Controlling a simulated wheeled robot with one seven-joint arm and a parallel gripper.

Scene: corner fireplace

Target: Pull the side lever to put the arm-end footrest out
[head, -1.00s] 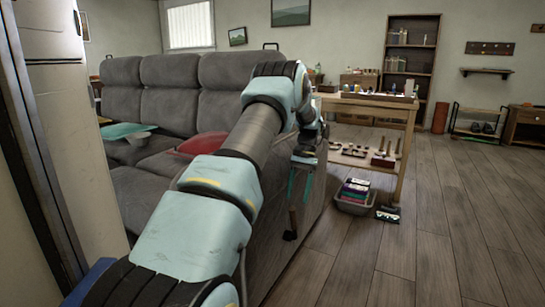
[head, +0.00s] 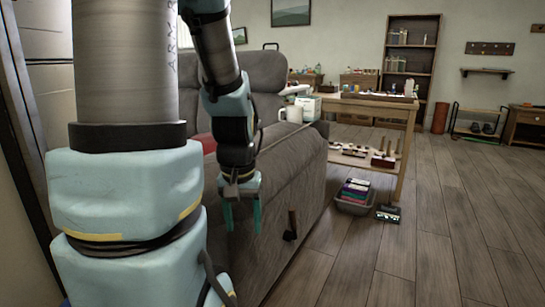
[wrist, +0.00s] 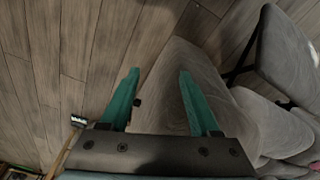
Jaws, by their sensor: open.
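The side lever (head: 292,222), a brown handle on a dark base, stands roughly upright on the outer side of the grey sofa (head: 285,180). My gripper (head: 243,212) is open and empty, fingers down, to the left of the lever and apart from it. In the wrist view my gripper (wrist: 158,85) has the sofa's side between its teal fingers. A small dark knob (wrist: 137,102), probably the lever's, shows beside the left finger. A grey padded panel (wrist: 285,50) stands out from the sofa on a dark strut; it looks like the footrest. In the head view my arm hides the sofa front.
A wooden table (head: 400,112) with small items stands behind the sofa's end. A white mug (head: 293,114) shows above the sofa's arm. The floor at right is clear.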

